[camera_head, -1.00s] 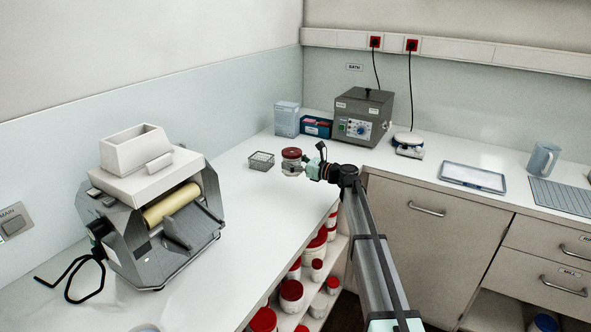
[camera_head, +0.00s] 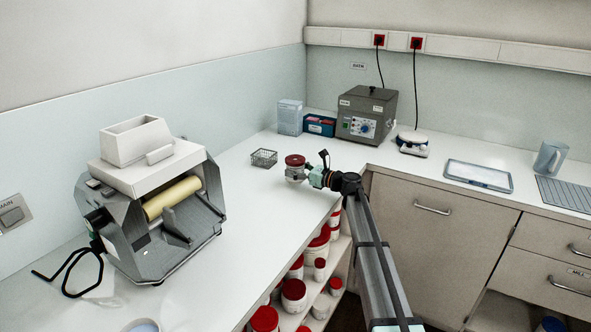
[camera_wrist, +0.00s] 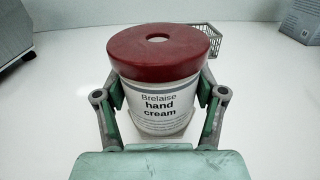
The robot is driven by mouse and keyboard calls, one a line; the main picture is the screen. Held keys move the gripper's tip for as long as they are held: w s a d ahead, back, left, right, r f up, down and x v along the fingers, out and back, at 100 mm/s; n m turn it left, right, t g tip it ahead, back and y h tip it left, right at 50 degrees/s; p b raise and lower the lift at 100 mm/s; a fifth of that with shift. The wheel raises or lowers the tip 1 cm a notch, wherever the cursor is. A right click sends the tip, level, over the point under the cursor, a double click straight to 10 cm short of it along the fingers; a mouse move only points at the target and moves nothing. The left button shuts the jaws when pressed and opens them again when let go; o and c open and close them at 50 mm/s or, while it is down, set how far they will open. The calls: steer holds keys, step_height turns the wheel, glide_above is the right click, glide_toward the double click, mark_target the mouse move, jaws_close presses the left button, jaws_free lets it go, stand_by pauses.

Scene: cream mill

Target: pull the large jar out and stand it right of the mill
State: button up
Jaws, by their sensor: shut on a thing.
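A jar (camera_head: 294,167) with a red lid and a white body stands upright over the bench, to the right of the mill. In the wrist view the jar (camera_wrist: 158,90) fills the middle, and its label reads "Brelaise hand cream". My gripper (camera_head: 308,174) is shut on its sides, one finger on each side (camera_wrist: 160,108). Whether the jar's base touches the bench is hard to tell. The grey mill (camera_head: 160,200) with a white hopper and a yellow roller stands at left, well apart from the jar.
A wire basket (camera_head: 263,158) stands just behind the jar. Open shelves (camera_head: 318,285) below the bench edge hold several red-lidded jars. The bench between mill and jar is clear.

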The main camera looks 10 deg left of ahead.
steer(key=shift+f+b, duration=0.45)
steer(key=shift+f, duration=0.75)
stand_by(0.7)
steer(key=o, duration=1.4)
steer(key=shift+c, duration=0.2)
steer(key=shift+s+f, duration=0.1)
steer(key=shift+d, duration=0.1)
steer(key=shift+r+p+v, duration=0.25)
steer(key=shift+p+v, duration=0.05)
steer(key=shift+v, duration=1)
steer(key=shift+r+p+v, duration=0.2)
steer(key=shift+p+v, duration=0.1)
steer(key=shift+v, duration=1)
steer(key=shift+r+p+v, duration=0.25)
steer(key=shift+p+v, duration=0.05)
steer(key=shift+v, duration=1)
